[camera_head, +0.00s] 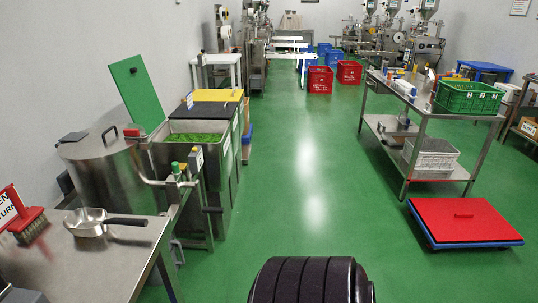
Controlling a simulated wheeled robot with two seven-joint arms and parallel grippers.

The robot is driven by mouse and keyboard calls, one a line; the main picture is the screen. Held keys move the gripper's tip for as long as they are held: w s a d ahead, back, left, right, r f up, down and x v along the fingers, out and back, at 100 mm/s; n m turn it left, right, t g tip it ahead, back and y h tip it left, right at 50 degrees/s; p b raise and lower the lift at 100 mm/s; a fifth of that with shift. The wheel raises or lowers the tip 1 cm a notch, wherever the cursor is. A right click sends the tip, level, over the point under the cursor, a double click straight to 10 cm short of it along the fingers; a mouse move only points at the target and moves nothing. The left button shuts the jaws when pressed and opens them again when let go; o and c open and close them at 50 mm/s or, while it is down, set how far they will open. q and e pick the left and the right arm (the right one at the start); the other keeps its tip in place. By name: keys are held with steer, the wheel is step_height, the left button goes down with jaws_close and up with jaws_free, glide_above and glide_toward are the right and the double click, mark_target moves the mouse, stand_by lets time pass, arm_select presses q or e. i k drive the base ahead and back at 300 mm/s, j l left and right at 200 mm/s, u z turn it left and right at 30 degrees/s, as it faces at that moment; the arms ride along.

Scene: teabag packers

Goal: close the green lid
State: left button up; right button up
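The green lid (138,93) stands raised and tilted back toward the wall at the left. It belongs to the steel bin (224,163), whose open top shows green contents (195,139). Beside it, further back, a yellow lid (216,95) and a black lid (203,111) lie flat over neighbouring compartments. Neither of my grippers shows in the head view. A black ribbed part at the bottom centre seems to be mine.
A steel drum (103,168) stands by the bin. A steel cart (436,113) and a red-topped dolly (465,220) stand right. The green floor (308,170) between is clear.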

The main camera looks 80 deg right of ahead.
mark_target(133, 83)
steer(key=z, duration=1.85)
steer(key=i+l, duration=0.25)
steer(key=i+l+u, duration=0.1)
steer(key=l, duration=0.3)
steer(key=i+l, duration=0.35)
steer(key=i+l+u, duration=0.15)
steer(key=l, duration=0.2)
steer(key=i+l, duration=0.25)
steer(key=l, duration=0.15)
steer(key=i+l+u, duration=0.1)
steer(key=l, duration=0.25)
steer(key=i+l, duration=0.3)
steer(key=l+u, duration=0.05)
steer(key=l, duration=0.05)
